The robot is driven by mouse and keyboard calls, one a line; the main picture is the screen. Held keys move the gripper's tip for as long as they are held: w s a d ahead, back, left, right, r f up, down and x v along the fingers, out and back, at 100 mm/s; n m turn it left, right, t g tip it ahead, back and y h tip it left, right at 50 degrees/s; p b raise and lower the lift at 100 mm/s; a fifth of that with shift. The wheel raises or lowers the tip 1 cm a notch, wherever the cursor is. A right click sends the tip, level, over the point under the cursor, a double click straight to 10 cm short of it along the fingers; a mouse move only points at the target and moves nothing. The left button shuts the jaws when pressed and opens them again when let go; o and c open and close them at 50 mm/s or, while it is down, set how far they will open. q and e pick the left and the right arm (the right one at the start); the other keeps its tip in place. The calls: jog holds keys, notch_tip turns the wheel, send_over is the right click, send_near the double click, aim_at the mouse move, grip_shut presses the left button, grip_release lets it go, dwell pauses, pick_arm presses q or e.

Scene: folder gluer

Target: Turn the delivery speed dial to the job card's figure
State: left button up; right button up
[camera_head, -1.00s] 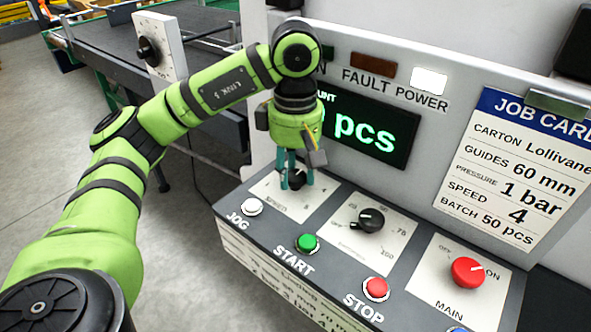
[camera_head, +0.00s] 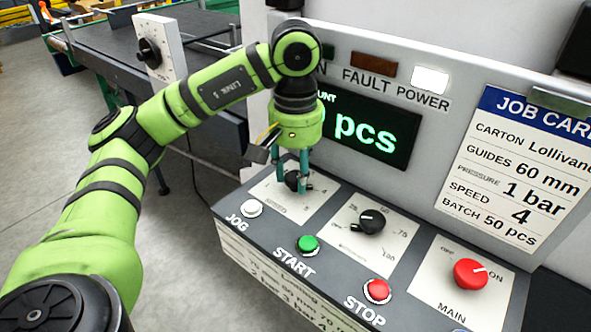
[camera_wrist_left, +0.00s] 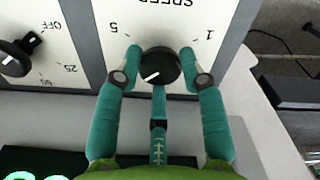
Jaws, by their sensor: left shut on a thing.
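The speed dial (camera_wrist_left: 160,66) is a black round knob with a white pointer line, on a white plate marked SPEED (camera_head: 318,190) at the panel's left. My left gripper (camera_head: 291,184) comes down on it from above, its teal fingers closed around the knob. In the left wrist view the pointer slants toward the lower left; the figures 5 and 1 show, and the scale marks near the pointer are hidden by my fingers. The job card (camera_head: 512,180) at the right reads SPEED 4. My right gripper is not in view.
The pressure knob (camera_head: 371,221) and red main switch (camera_head: 469,272) are right of the speed plate. The jog (camera_head: 251,208), start (camera_head: 307,243) and stop (camera_head: 377,290) buttons line the front edge. A lit pcs display (camera_head: 365,131) stands close behind my gripper.

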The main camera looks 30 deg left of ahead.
aim_at(295, 177)
pick_arm(q)
jog(key=shift+m, duration=0.8)
jog(key=o, duration=1.1)
jog(key=shift+o, duration=0.2)
notch_tip(295, 177, up, 12)
dwell(0.5)
